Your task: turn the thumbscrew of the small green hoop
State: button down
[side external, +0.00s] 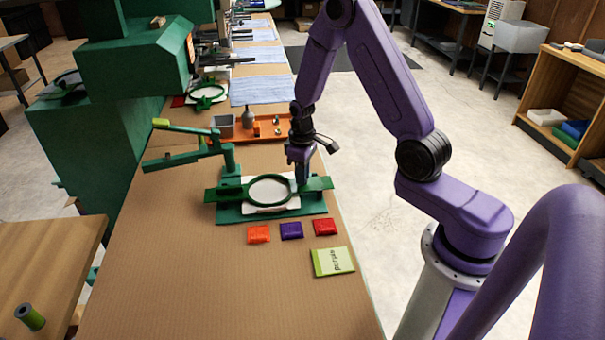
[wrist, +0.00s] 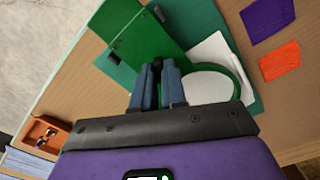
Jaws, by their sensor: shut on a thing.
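The small green hoop (side external: 250,191) holds white cloth (side external: 270,189) and sits on a green base (side external: 240,215) with flat green arms to either side. My gripper (side external: 303,178) points down at the hoop's right side. In the wrist view, my gripper's two blue-grey fingers (wrist: 158,72) close on a small dark thumbscrew (wrist: 156,64) beside the green hoop (wrist: 238,78). The fingers hide most of the thumbscrew, so its angle cannot be told.
Orange (side external: 259,234), purple (side external: 291,231) and red (side external: 325,227) packets and a green-edged card (side external: 333,262) lie in front of the base. A green lever arm (side external: 190,158) stands to the left. An orange tray (side external: 262,130) is behind. The front cardboard surface (side external: 200,290) is clear.

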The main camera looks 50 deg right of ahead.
jog(key=c, duration=1.2)
grip_release()
jog(key=shift+o, duration=0.2)
jog(key=shift+r, duration=0.1)
notch_tip(320, 180, up, 17)
jog(key=shift+r, duration=0.15)
jog(key=shift+a, duration=0.15)
jog(key=s+a+r+n, duration=0.1)
jog(key=s+a+n, duration=0.4)
jog(key=s+a, duration=0.6)
jog(key=s+a+n, duration=0.3)
jog(key=s+n, duration=0.1)
jog(key=s, duration=1.2)
jog(key=shift+s+f+n, duration=0.3)
jog(key=shift+f, duration=0.05)
